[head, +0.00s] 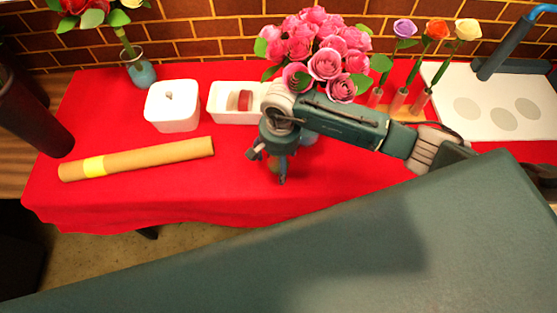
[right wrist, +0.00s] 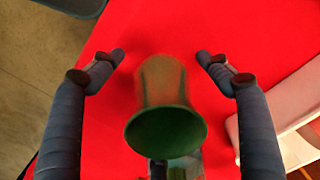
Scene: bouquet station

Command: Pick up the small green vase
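The small green vase (right wrist: 164,82) shows in the right wrist view, with its wide dark green mouth toward the camera. My right gripper (right wrist: 161,57) is open, one finger on each side of the vase, with red cloth visible between each finger and the vase. In the head view my right gripper (head: 270,166) points down over the red cloth, in front of the pink bouquet. There the gripper hides most or all of the small vase, and I cannot make it out clearly. My left gripper is not in view.
A cardboard tube (head: 140,160) lies at the front left of the red tablecloth (head: 215,188). A lidded white box (head: 172,106) and a white tray (head: 222,112) stand behind. Pink roses (head: 318,52) and single roses in a holder (head: 402,104) are at the back.

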